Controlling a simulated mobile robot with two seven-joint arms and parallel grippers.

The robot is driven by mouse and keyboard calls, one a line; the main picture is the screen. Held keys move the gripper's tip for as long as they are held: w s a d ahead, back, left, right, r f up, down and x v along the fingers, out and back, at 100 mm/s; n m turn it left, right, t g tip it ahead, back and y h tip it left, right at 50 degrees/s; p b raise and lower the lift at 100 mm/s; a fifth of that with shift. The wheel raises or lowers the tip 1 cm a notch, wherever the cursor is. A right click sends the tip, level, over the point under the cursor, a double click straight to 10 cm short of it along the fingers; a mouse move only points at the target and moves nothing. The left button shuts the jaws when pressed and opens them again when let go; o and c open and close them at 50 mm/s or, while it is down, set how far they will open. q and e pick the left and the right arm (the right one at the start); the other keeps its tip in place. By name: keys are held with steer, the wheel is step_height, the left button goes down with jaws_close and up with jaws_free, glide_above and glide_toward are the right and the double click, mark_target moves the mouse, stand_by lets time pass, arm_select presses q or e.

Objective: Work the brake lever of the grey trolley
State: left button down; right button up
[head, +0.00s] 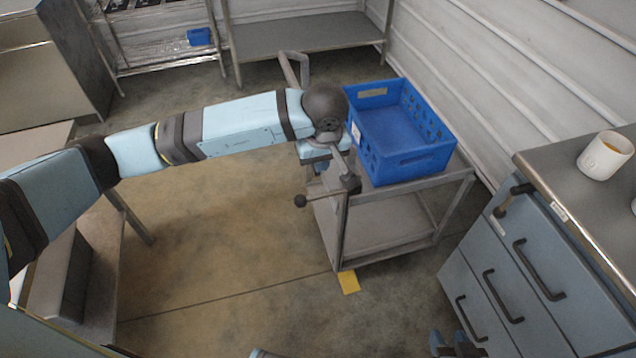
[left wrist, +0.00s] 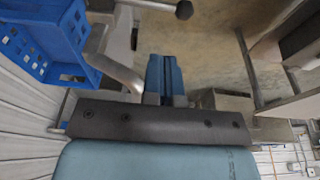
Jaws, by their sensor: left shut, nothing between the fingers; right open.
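The grey trolley (head: 390,236) stands by the corrugated wall with a blue crate (head: 405,130) on its top. Its brake lever (head: 300,201), a short rod with a black ball knob, sticks out to the left from a dark bracket on the near post. The knob also shows at the top of the left wrist view (left wrist: 184,10). My left gripper (head: 320,166) is shut and empty, beside the trolley's handle and above the lever, apart from the knob. Its blue fingers show in the left wrist view (left wrist: 163,72). My right gripper (head: 455,344) is open at the bottom edge, partly cut off, away from the trolley.
A drawer cabinet (head: 520,275) with black handles stands at the right, with a white mug (head: 605,156) on top. A yellow floor mark (head: 348,282) lies by the trolley's near leg. A steel table (head: 300,38) stands behind. The floor left of the trolley is clear.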

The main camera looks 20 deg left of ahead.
mark_target(317, 195)
arm_select(q)
steer(key=f, duration=0.4)
steer(key=w+a+f, duration=0.1)
steer(key=f, duration=0.4)
steer(key=w+f, duration=0.1)
steer(key=f, duration=0.3)
steer(key=shift+w+a+f, duration=0.15)
steer(key=shift+f, duration=0.15)
